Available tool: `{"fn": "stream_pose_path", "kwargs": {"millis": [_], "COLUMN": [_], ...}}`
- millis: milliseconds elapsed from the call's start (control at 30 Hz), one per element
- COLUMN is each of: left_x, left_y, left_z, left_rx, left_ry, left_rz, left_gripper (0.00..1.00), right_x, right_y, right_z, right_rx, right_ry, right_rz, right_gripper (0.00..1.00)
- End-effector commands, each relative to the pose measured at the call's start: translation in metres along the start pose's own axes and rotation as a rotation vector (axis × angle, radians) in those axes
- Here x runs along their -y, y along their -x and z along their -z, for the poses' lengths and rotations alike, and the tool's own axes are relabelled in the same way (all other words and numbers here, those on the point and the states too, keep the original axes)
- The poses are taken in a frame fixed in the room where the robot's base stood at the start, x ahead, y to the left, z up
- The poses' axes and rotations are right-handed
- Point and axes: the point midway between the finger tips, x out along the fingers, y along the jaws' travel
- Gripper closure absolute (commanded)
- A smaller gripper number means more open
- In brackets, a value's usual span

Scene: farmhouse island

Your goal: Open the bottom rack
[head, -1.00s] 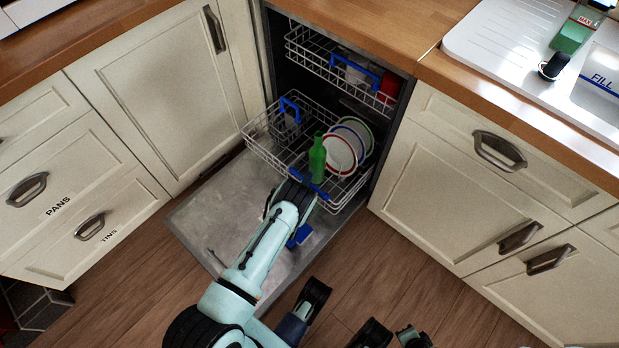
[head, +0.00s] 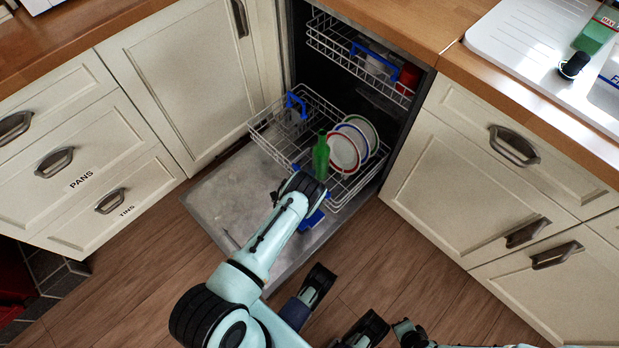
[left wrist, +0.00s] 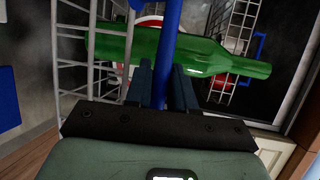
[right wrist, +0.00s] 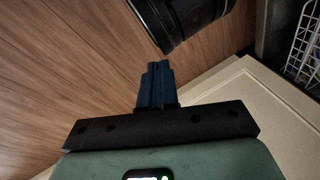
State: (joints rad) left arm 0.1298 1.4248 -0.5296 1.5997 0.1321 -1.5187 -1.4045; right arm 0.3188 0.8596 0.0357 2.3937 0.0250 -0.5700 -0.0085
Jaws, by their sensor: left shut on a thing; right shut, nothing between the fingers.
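The bottom rack (head: 283,157) is a white wire basket, pulled partly out over the lowered dishwasher door (head: 228,205). It holds a green bottle (head: 320,157) and several plates (head: 345,150). My left gripper (left wrist: 162,78) is shut on the blue upright bar of the rack's front handle (left wrist: 167,45), with the bottle close behind in the left wrist view. In the head view my left wrist hides most of the handle and the fingertips. My right gripper (right wrist: 155,85) is shut and empty, over the wooden floor in the right wrist view.
The top rack (head: 340,50) is inside the dishwasher, with a blue handle and a red item. Cream cabinets flank the opening: a tall door (head: 190,85) at left and drawers (head: 470,190) at right. Wooden floor (head: 400,265) is open in front.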

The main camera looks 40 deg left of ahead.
Motion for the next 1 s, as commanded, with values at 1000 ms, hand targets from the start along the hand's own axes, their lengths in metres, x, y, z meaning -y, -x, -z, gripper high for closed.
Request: {"fn": "stream_pose_path", "kwargs": {"millis": [1000], "left_x": [0.001], "left_y": [0.111], "left_z": [0.001], "left_rx": [-0.002], "left_ry": [-0.001], "left_rz": [-0.003], "left_gripper": [0.71], "right_x": [0.012], "right_y": [0.039], "right_z": [-0.045], "right_rx": [0.139], "right_ry": [0.011], "right_rz": [0.009], "right_gripper": [1.00]}}
